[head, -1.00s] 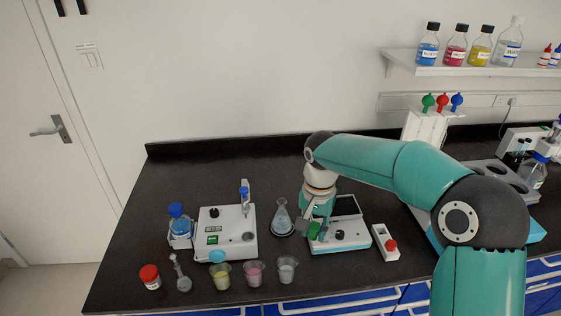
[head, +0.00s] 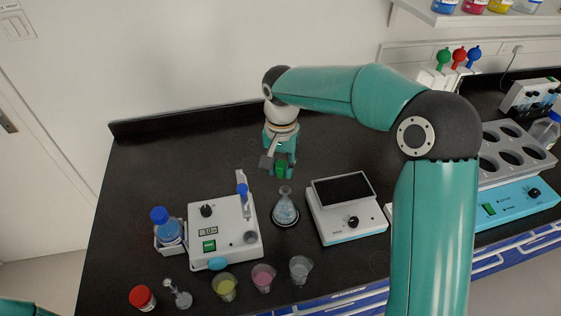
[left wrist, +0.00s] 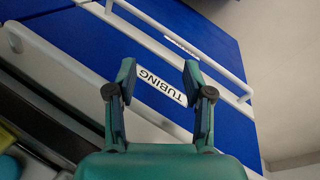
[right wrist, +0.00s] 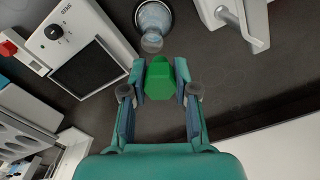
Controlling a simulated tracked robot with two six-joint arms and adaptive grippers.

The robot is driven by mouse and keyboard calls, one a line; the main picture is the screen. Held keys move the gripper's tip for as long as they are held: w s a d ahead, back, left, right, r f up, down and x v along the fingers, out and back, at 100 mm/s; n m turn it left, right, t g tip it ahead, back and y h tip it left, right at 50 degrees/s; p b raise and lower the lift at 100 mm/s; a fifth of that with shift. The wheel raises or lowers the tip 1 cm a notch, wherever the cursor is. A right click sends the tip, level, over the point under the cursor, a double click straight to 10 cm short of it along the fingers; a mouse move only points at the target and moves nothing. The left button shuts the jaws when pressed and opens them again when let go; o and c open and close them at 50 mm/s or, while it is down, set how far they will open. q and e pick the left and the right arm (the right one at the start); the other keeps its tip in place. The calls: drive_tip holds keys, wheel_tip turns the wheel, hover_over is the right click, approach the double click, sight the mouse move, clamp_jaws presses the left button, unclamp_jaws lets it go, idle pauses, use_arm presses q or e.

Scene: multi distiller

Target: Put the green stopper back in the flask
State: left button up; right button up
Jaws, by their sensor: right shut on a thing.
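The green stopper (head: 281,168) is held between the fingers of my right gripper (head: 279,164), above the bench. In the right wrist view the stopper (right wrist: 159,78) sits between the two fingertips (right wrist: 159,80). The conical glass flask (head: 285,208) stands on a dark round base on the bench, its neck open. It shows at the top of the right wrist view (right wrist: 153,20). The stopper is apart from the flask, just behind and above its mouth in the head view. My left gripper (left wrist: 156,82) is open and empty, in front of blue drawers.
A white device with a blue-topped post (head: 224,228) stands left of the flask, and a scale (head: 347,207) stands right. Cups of yellow, pink and clear liquid (head: 263,278) stand in front. The bench behind the flask is clear.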

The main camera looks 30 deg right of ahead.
drive_tip(key=shift+s+d+f+b, duration=0.1)
drive_tip(key=shift+d+f+b, duration=0.15)
drive_tip(key=shift+f+b, duration=0.25)
drive_tip(key=shift+s+d+f+b, duration=0.1)
drive_tip(key=shift+d+f+b, duration=0.15)
drive_tip(key=shift+f, duration=0.45)
drive_tip(key=shift+f+b, duration=1.05)
drive_tip(key=shift+f, duration=0.25)
drive_tip(key=shift+s, duration=0.15)
drive_tip(key=shift+f+b, duration=0.65)
drive_tip(key=shift+f, duration=0.1)
drive_tip(key=o, duration=0.8)
wheel_tip(320, 180, up, 12)
drive_tip(key=shift+f, duration=0.1)
idle(0.4)
